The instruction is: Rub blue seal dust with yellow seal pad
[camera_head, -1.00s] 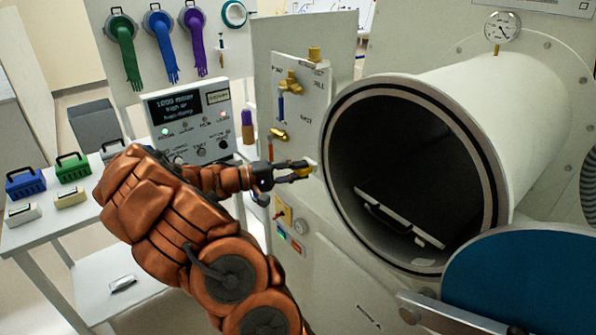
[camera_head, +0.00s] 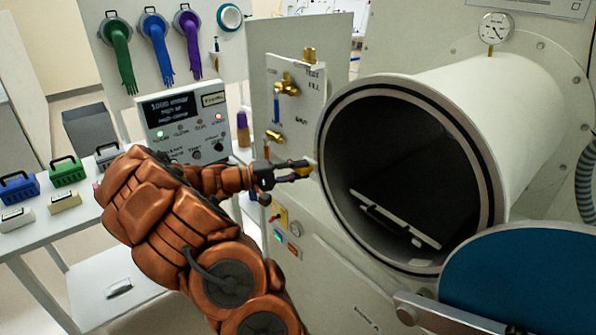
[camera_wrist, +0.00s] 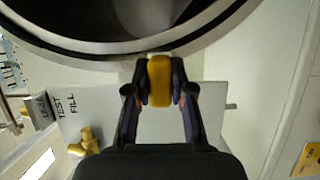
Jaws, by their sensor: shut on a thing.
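My gripper (camera_head: 294,171) is shut on a small yellow pad (camera_wrist: 159,80), which sits upright between the two fingertips in the wrist view. In the head view the pad is small at the gripper's tip, just left of the round port's rim (camera_head: 326,125). Whether the pad touches the rim I cannot tell. The rim carries a dark ring. A large blue disc-shaped door (camera_head: 530,285) hangs open at lower right, its blue face toward me. I cannot make out any dust on the blue face or the rim.
A tray (camera_head: 405,215) lies inside the port. Brass valves (camera_head: 287,89) stand on the panel behind my gripper. A control box (camera_head: 187,122) is behind my arm. A side table (camera_head: 45,240) at left holds blue and green cases. The door's hinge arm (camera_head: 440,312) projects at lower right.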

